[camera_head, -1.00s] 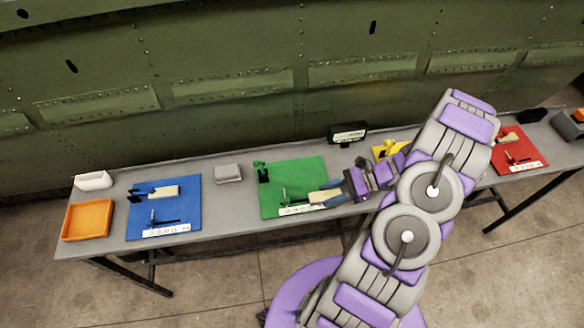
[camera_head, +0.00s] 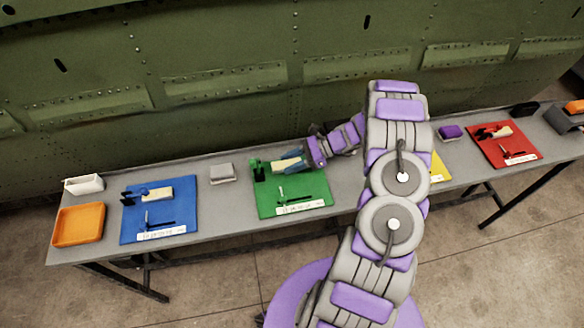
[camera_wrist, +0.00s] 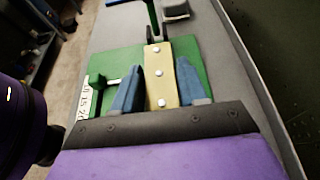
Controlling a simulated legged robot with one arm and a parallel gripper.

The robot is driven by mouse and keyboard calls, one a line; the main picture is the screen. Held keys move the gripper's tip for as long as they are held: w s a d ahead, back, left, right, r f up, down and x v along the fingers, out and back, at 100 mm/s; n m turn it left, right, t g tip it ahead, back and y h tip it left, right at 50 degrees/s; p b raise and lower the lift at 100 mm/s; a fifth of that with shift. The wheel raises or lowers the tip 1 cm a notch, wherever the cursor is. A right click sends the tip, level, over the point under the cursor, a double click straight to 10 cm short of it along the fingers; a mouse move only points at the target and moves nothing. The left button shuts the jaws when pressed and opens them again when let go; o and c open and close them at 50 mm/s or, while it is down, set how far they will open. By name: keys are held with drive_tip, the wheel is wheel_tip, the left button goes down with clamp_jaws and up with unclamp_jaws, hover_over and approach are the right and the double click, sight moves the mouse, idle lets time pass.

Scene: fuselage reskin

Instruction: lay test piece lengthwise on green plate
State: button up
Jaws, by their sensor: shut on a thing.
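The test piece is a cream strip with a row of white dots. It shows in the wrist view (camera_wrist: 161,76) and in the head view (camera_head: 287,165). My gripper (camera_wrist: 160,90) is shut on its near end, with one blue finger on each side. In the head view my gripper (camera_head: 300,158) comes in from the right over the back part of the green plate (camera_head: 306,190). The strip points left toward the green upright fixture (camera_head: 258,171); its far end is at or close to that fixture. I cannot tell whether the strip touches the plate.
A small green clamp (camera_head: 281,193) and a white label strip (camera_head: 300,208) are at the plate's front. A grey block (camera_head: 222,172) and blue plate (camera_head: 185,204) are to the left. A yellow plate (camera_head: 440,170) and red plate (camera_head: 500,152) are to the right. The green fuselage wall (camera_head: 215,90) stands behind.

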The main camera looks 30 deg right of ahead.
wheel_tip(320, 180, down, 3)
drive_tip(key=shift+r, duration=0.1)
drive_tip(key=shift+f+b, duration=0.2)
drive_tip(key=shift+b, duration=0.1)
drive_tip(key=shift+d, duration=0.25)
drive_tip(key=o, duration=1.1)
drive_tip(key=shift+a, duration=0.2)
drive_tip(key=shift+o, duration=0.2)
